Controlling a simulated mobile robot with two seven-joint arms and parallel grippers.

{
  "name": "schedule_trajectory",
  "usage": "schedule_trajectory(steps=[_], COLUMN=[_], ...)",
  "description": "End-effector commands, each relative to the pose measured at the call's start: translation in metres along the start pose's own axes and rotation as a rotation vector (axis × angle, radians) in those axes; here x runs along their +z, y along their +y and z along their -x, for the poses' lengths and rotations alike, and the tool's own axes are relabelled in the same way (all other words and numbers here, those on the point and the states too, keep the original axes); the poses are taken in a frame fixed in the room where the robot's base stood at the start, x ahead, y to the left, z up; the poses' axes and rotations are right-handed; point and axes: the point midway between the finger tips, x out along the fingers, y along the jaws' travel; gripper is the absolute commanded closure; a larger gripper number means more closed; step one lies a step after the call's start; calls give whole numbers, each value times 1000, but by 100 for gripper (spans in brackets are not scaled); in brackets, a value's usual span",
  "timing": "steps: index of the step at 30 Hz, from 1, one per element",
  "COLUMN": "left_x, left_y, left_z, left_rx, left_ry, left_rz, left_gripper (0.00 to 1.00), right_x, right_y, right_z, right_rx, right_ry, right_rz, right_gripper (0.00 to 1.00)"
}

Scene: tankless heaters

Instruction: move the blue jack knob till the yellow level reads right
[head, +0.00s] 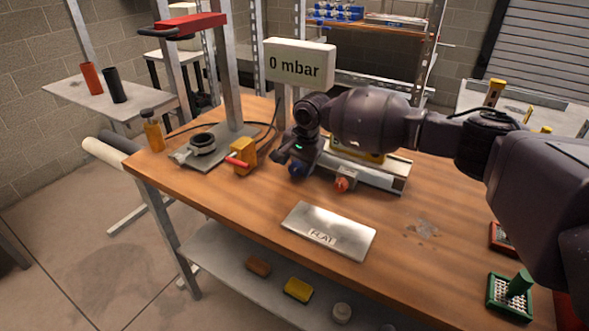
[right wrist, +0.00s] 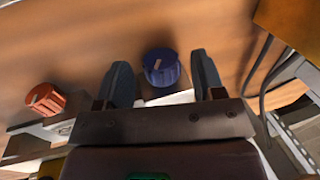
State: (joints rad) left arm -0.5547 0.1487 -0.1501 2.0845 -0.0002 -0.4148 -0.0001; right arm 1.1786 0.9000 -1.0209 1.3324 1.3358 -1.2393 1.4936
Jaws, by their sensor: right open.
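The blue jack knob (head: 297,171) sits at the left end of a pale metal rig on the wooden bench. My right gripper (head: 289,160) is open, with its fingers close to the knob. In the right wrist view the blue knob (right wrist: 160,66) with its pale pointer mark lies between the two spread fingers (right wrist: 163,78), with gaps on both sides. The yellow level (head: 358,154) lies on the rig, mostly hidden behind my right arm, and its reading cannot be seen. My left gripper is not in view.
An orange-red knob (head: 342,184) is on the rig right of the blue one; it also shows in the right wrist view (right wrist: 45,98). A metal plate (head: 328,230) lies in front. A yellow block with a red lever (head: 242,155) stands left. A "0 mbar" display (head: 299,65) stands behind.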

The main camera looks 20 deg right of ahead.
Motion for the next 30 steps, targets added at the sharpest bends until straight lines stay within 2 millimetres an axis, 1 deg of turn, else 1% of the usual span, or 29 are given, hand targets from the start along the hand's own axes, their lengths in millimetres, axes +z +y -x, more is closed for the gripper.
schedule_trajectory(steps=[1, 4, 15, 20, 24, 25, 28, 30], left_x=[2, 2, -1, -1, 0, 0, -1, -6], left_y=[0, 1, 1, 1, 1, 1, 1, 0], left_z=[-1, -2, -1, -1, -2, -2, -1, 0], left_rx=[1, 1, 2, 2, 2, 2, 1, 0], left_ry=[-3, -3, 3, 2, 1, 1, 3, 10], left_rz=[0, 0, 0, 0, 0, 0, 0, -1], left_gripper=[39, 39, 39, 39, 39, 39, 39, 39], right_x=[0, 0, 0, 0, 0, 0, 0, 0], right_y=[1, 0, 0, 0, 0, 0, -1, -3], right_z=[-8, -13, -14, -14, -15, -15, -13, -9], right_rx=[3, 2, -1, -1, -1, -1, -4, -14], right_ry=[-1, 0, 1, 1, 1, 1, 2, 5], right_rz=[0, 0, 0, 0, 0, 0, 1, 3], right_gripper=[38, 38, 38, 62, 84, 87, 87, 87])
